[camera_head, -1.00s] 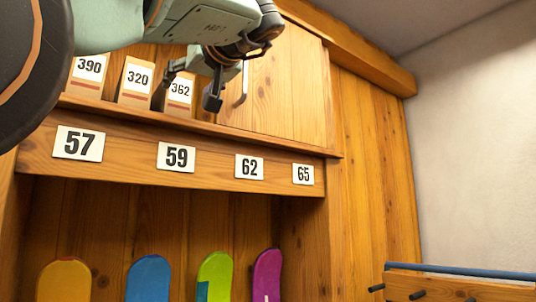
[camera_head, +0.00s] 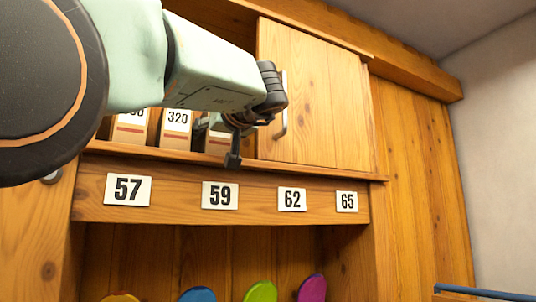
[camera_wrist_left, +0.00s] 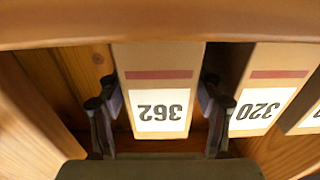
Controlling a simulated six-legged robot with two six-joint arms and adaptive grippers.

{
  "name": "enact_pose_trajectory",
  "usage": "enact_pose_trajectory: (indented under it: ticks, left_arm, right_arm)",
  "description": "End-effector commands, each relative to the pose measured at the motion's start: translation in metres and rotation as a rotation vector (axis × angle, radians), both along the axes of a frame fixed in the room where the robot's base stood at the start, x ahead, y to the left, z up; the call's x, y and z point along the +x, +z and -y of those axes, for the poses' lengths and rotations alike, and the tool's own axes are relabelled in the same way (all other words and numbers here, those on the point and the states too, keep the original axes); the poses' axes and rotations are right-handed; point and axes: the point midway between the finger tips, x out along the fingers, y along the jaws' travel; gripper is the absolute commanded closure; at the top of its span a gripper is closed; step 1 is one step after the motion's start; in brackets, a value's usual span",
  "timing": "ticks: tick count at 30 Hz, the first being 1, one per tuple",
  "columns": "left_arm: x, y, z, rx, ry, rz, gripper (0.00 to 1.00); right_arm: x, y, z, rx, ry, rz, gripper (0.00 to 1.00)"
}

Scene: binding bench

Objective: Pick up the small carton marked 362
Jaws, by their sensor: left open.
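The small carton marked 362 (camera_wrist_left: 160,88) shows upside down in the left wrist view, with a white label and a red-brown stripe. In the head view its lower part (camera_head: 217,146) shows on the shelf, mostly hidden behind my left gripper. My left gripper (camera_head: 219,140) is open in front of it. In the left wrist view the fingers of the left gripper (camera_wrist_left: 158,95) stand on either side of the carton. I cannot tell whether they touch it. My right gripper is not in view.
The carton marked 320 (camera_head: 175,128) stands beside it, with another carton (camera_head: 130,128) further left, partly covered by my arm. A closed cabinet door (camera_head: 325,100) with a metal handle is to the right. Number plates line the rail below, above colored boards.

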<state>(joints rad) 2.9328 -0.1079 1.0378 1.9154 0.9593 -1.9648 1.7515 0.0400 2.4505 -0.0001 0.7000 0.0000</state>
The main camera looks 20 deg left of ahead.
Motion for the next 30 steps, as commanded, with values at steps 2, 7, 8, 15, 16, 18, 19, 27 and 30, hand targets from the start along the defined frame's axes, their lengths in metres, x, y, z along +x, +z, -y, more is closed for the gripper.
enact_pose_trajectory:
  ticks: [2,7,8,15,16,18,19,27,30]
  left_arm:
    - [0.010,-0.005,-0.011,-0.005,0.000,-0.002,0.34]
    - [0.017,-0.004,-0.020,0.000,0.000,-0.001,0.34]
    - [0.017,-0.004,-0.020,0.000,0.000,-0.001,0.34]
    - [0.017,-0.003,-0.019,0.000,0.000,-0.001,0.43]
    - [0.017,-0.003,-0.019,0.000,0.000,-0.001,0.46]
    - [0.017,-0.003,-0.019,0.000,0.000,-0.001,0.52]
    - [0.017,-0.004,-0.019,0.000,0.000,-0.001,0.54]
    - [0.017,-0.004,-0.019,-0.002,0.000,-0.003,0.77]
    - [0.017,-0.005,-0.019,-0.002,0.000,-0.004,0.86]
  right_arm:
    - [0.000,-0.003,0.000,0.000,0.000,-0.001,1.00]
    - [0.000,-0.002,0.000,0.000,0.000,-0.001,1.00]
    - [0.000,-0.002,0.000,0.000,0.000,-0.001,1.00]
    - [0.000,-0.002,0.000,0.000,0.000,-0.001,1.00]
    - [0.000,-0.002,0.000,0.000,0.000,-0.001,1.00]
    - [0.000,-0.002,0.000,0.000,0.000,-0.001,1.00]
    - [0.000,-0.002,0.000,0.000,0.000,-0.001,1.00]
    - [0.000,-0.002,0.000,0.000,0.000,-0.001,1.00]
    - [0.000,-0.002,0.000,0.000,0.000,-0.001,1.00]
